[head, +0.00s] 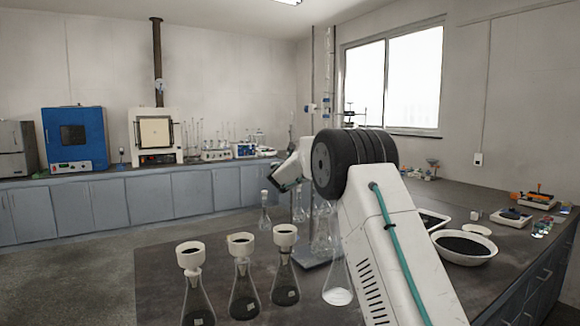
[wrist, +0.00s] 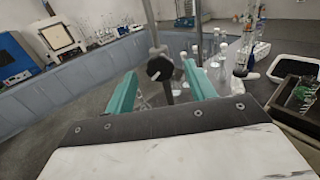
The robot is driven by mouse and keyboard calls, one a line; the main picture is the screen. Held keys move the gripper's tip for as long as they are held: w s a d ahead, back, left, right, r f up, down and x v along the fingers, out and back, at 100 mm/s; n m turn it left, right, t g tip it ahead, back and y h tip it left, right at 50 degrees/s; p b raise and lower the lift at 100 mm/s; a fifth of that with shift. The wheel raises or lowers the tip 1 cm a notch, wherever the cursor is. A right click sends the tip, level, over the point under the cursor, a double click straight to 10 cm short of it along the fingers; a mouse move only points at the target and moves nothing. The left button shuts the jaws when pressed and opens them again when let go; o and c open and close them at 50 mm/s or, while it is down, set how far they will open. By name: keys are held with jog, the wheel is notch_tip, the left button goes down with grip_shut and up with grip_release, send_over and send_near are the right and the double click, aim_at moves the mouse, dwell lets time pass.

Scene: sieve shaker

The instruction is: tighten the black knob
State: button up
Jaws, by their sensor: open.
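The black knob (wrist: 160,68) shows in the wrist view, dark with rounded lobes, on an upright metal rod (wrist: 152,28). My gripper (wrist: 159,72) is open, with one teal finger to the left of the knob and one to the right. The knob appears in the gap between the fingertips. Neither finger visibly touches it, and I cannot tell how deep it sits between them. In the head view my arm covers the area, and I cannot make out the knob there.
Several flasks with white funnels, one a front flask (head: 244,290), stand on the dark bench (head: 150,265). A white bowl of dark material (head: 465,247) stands on the right.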

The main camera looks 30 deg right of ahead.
jog(key=shift+x, duration=0.9)
jog(key=c, duration=1)
jog(key=shift+o, duration=0.2)
jog(key=shift+m, duration=8.9)
